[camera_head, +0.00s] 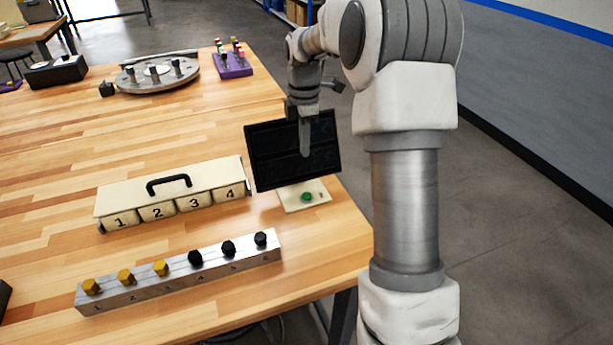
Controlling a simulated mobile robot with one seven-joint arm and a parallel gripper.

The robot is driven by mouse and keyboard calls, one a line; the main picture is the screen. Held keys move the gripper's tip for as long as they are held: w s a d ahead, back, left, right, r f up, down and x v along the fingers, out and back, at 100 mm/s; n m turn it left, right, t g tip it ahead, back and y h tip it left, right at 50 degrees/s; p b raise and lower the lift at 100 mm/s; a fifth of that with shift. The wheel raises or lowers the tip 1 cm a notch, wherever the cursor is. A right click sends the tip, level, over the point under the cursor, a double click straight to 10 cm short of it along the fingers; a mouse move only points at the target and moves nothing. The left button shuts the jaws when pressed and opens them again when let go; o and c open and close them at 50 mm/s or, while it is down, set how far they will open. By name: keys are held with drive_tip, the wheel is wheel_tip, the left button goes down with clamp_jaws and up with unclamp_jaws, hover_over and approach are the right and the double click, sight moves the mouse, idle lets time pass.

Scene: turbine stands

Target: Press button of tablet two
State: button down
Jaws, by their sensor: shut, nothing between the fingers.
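A tablet with a dark screen (270,158) stands tilted up near the right edge of the wooden table. Its cream base (291,205) lies in front of the screen and carries a green button (307,196). My gripper (305,154) points down and is shut and empty. It appears in front of the screen, above and a little behind the button in the picture, apart from it. I cannot tell the exact gap between fingertips and screen. No number shows on the tablet.
A cream box (171,190) with a black handle and numbered drawers stands left of the tablet. A metal bar (180,278) with yellow and black knobs lies in front. A round grey plate (158,76) and a purple block (232,69) stand farther back. The table's right edge is close.

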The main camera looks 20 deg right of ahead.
sight(306, 194)
drive_tip(key=shift+w+d+f+n, duration=0.3)
drive_tip(key=shift+w+d+f, duration=0.2)
drive_tip(key=shift+w, duration=0.25)
wheel_tip(306, 194, down, 14)
drive_tip(key=shift+f, duration=0.1)
idle(0.5)
